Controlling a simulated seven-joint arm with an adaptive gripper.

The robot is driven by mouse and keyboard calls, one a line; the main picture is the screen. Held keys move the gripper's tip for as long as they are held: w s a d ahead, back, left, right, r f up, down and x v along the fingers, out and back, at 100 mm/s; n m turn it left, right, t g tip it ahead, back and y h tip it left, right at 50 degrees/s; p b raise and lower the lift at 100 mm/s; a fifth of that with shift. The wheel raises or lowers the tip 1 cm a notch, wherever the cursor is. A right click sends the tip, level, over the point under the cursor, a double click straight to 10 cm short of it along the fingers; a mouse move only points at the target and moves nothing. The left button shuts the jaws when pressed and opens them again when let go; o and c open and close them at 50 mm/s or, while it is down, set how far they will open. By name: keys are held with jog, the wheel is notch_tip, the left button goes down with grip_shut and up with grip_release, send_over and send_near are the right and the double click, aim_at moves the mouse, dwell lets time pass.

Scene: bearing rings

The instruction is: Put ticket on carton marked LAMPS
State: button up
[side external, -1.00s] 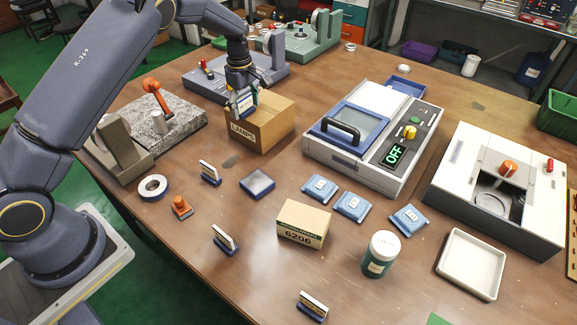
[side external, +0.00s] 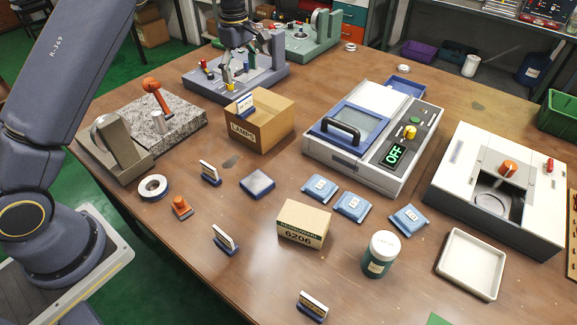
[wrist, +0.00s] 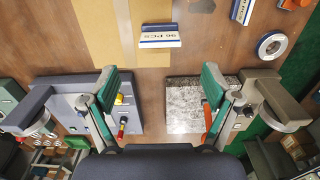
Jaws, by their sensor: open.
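In the wrist view this ticket (wrist: 160,37) reads "96 PCS". My gripper (side external: 240,62) is open and empty, above and behind the carton, apart from the ticket. Its two spread fingers (wrist: 165,82) show in the wrist view with nothing between them.
Similar tickets stand on the bench at left (side external: 210,174), front left (side external: 226,240) and front (side external: 312,307). A granite block (side external: 180,125) is left of the carton, a grey fixture (side external: 205,84) behind it, and a sealing machine (side external: 370,140) to its right.

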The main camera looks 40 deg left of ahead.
jog(key=shift+r, duration=0.5)
jog(key=s+d+r+m+t, duration=0.1)
jog(key=s+d+r+m, duration=0.15)
jog(key=s+r, duration=0.25)
jog(key=s+d+r+m+t+h, duration=0.1)
jog(key=s+r+m, duration=0.2)
jog(key=s+r, duration=0.15)
jog(key=s+d+r+m+t, duration=0.1)
jog(key=s+d+r+m, duration=0.1)
jog(key=s+r+m, duration=0.3)
jog(key=s+d+f+m+t, duration=0.1)
jog(key=s+m, duration=0.1)
jog(key=s, duration=0.4)
jog(key=s+d+f+m, duration=0.1)
jog(key=s+m, duration=0.2)
jog(key=s, duration=0.3)
jog(key=s+d+f+m+t+y, duration=0.1)
jog(key=s+d+f+m, duration=0.1)
jog(key=s, duration=0.4)
jog(key=shift+s+t, duration=0.25)
jog(key=shift+t, duration=0.05)
